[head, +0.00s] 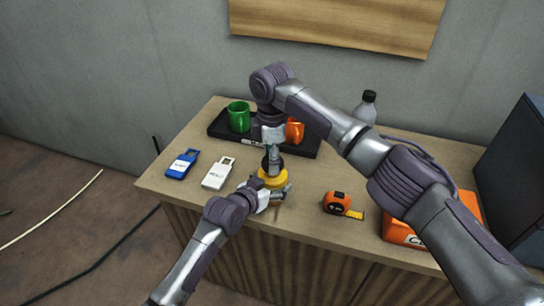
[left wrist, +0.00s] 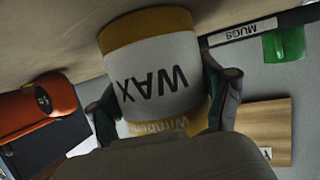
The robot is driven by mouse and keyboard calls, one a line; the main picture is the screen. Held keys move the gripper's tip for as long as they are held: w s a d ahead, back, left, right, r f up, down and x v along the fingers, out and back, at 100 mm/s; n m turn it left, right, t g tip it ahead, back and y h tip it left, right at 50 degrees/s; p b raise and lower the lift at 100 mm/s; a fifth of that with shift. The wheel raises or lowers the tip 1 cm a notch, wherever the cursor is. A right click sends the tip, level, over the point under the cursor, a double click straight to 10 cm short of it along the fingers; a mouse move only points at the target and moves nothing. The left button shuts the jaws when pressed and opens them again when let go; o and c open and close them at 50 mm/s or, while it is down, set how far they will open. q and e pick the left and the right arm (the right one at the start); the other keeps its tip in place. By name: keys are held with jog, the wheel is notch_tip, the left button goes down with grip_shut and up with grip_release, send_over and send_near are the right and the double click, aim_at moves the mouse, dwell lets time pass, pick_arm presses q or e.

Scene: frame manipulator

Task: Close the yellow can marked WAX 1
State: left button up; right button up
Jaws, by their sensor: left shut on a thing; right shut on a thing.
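The yellow can (head: 272,182) stands near the front middle of the wooden cabinet top. In the left wrist view the can (left wrist: 158,75) appears upside down, with a white label reading WAX and yellow bands; no number is readable. My left gripper (head: 272,194) is shut around the can's body, and its fingers show on both sides of the can in the left wrist view (left wrist: 165,105). My right gripper (head: 272,166) comes down from above and is shut at the can's top. Its fingers hide most of the can's lid, so I cannot tell how the lid sits.
A black tray (head: 222,131) behind holds a green mug (head: 238,117) and an orange mug (head: 294,131). A tape measure (head: 338,203), orange box (head: 398,232) and bottle (head: 367,108) are right.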

jog(key=shift+f, duration=0.55)
